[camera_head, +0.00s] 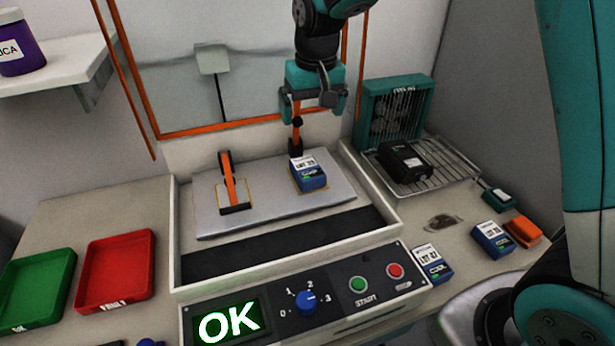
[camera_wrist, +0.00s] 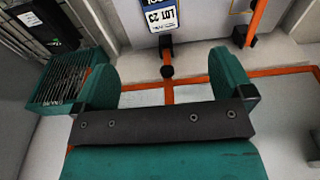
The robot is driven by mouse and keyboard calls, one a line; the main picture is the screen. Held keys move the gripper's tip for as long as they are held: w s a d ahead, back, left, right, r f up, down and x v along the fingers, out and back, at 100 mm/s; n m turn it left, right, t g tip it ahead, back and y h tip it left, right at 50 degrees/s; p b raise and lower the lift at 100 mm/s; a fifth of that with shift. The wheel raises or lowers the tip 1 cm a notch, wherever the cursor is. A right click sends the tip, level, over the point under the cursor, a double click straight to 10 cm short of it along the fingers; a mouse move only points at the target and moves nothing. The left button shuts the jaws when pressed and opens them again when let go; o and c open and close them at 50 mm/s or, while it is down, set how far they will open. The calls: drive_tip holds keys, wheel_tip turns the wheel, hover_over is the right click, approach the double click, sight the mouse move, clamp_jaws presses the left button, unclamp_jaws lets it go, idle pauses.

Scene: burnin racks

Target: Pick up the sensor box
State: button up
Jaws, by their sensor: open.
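A blue sensor box (camera_head: 308,175) with a white label sits on the grey plate (camera_head: 275,218), in the right-hand fixture spot. My gripper (camera_head: 313,102) is open and empty, above and behind this box. The orange-handled clamp (camera_head: 297,130) behind the box stands upright below my gripper; in the wrist view its dark end (camera_wrist: 166,72) shows between my fingers. Two similar blue boxes, (camera_head: 431,264) and (camera_head: 491,239), lie at the right, outside the fixture.
A teal fan unit (camera_head: 394,112) and a wire rack (camera_head: 455,172) with a black box (camera_head: 404,161) stand right. Red (camera_head: 117,268) and green (camera_head: 38,288) trays lie left. The panel display (camera_head: 229,323) reads "OK".

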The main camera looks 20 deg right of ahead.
drive_tip(key=p, duration=0.3)
approach(307, 167)
drive_tip(key=f, duration=0.5)
drive_tip(key=shift+w+d, duration=0.1)
drive_tip(key=shift+w, duration=0.2)
drive_tip(key=shift+w+f+p, duration=0.2)
drive_tip(key=shift+f+p, duration=0.35)
drive_tip(key=shift+f, duration=0.95)
drive_tip(key=shift+w+f+p, duration=0.15)
drive_tip(key=shift+f+p, duration=0.35)
drive_tip(key=shift+f, duration=0.95)
drive_tip(key=shift+f, duration=0.1)
drive_tip(key=c, duration=1.1)
